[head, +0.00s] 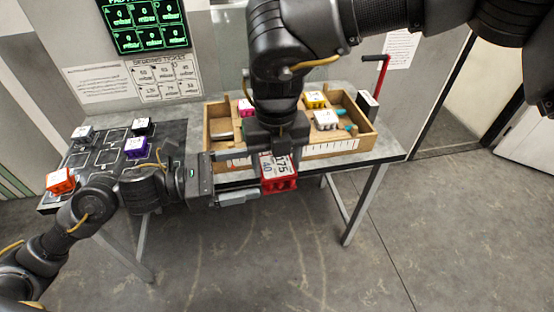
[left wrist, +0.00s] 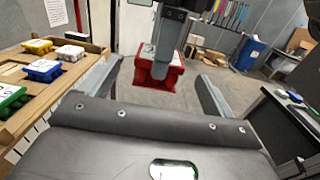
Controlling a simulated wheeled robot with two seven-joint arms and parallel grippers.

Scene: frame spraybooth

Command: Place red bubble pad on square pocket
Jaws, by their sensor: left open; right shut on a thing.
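The red bubble pad (head: 279,178), with a white label on top reading 175 and 40, hangs in my right gripper (head: 272,150), in front of the table edge. My left gripper (head: 250,177) is open just left of the pad, its fingers pointing towards it. In the left wrist view, the red pad (left wrist: 157,76) appears between and beyond the open fingers, apparently not touched by them. The dark pocket board (head: 112,172) lies on the left of the table with white-outlined pockets; which one is the square pocket I cannot tell for sure.
Orange (head: 60,180), purple (head: 136,147), black (head: 142,126) and white (head: 82,133) pads sit on the board. A wooden tray (head: 368,133) holds pink (head: 245,107), yellow (head: 315,99) and white (head: 325,119) pads. A red-handled device (head: 375,75) stands at the right. Open floor lies in front.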

